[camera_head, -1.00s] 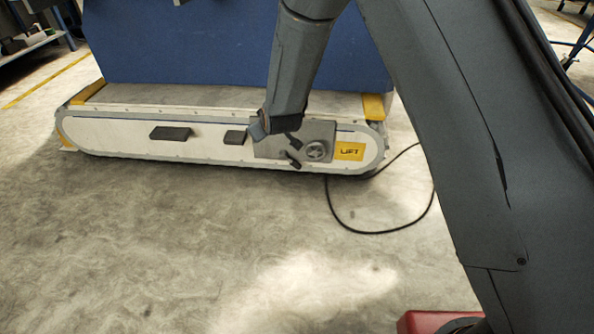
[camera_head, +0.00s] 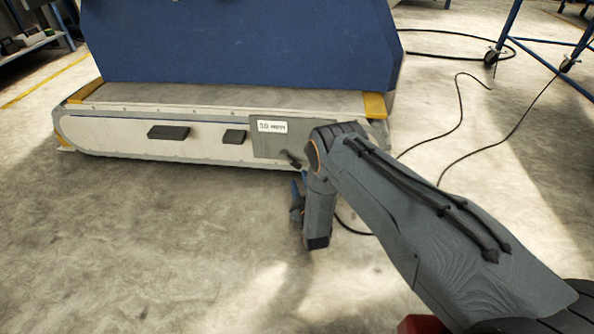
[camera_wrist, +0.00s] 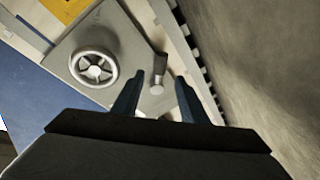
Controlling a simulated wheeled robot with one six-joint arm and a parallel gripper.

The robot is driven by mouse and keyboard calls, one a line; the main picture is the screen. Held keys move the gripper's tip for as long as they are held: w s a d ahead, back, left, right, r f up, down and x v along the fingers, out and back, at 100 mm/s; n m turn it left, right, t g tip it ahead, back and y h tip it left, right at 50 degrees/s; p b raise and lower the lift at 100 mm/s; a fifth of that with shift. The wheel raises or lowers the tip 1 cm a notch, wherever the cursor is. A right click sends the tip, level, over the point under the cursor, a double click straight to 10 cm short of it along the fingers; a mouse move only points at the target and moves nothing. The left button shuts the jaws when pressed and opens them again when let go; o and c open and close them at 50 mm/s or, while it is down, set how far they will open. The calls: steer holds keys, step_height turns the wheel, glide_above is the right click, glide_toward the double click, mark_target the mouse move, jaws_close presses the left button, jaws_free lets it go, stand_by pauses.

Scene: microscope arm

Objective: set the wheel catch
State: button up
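The grey panel (camera_head: 268,146) is on the white side of the lift base, with a dark lever (camera_head: 292,159) low on it. In the wrist view, a spoked handwheel (camera_wrist: 93,67) sits on the panel, with a short lever with a pale round end (camera_wrist: 157,82) to its right. My gripper (camera_wrist: 157,97) is open, and its two blue fingers lie on either side of that lever end in the picture. I cannot tell whether they touch it. In the head view my gripper (camera_head: 298,192) is low in front of the panel; my arm hides the handwheel.
The lift has a blue body (camera_head: 240,45) and two dark blocks (camera_head: 170,132) on its white side. A black cable (camera_head: 355,226) lies on the floor behind my arm. Blue wheeled frames (camera_head: 500,40) stand at the back right. The floor at front left is clear.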

mark_target(296, 166)
steer(key=b+x, duration=0.3)
steer(key=x, duration=0.3)
steer(key=shift+w+f, duration=0.1)
steer(key=shift+f, duration=0.1)
steer(key=shift+w+a+r+b, duration=0.1)
steer(key=shift+w+a+b, duration=0.1)
steer(key=shift+w+b, duration=0.35)
steer(key=shift+w, duration=0.1)
steer(key=shift+c, duration=0.5)
jaws_close()
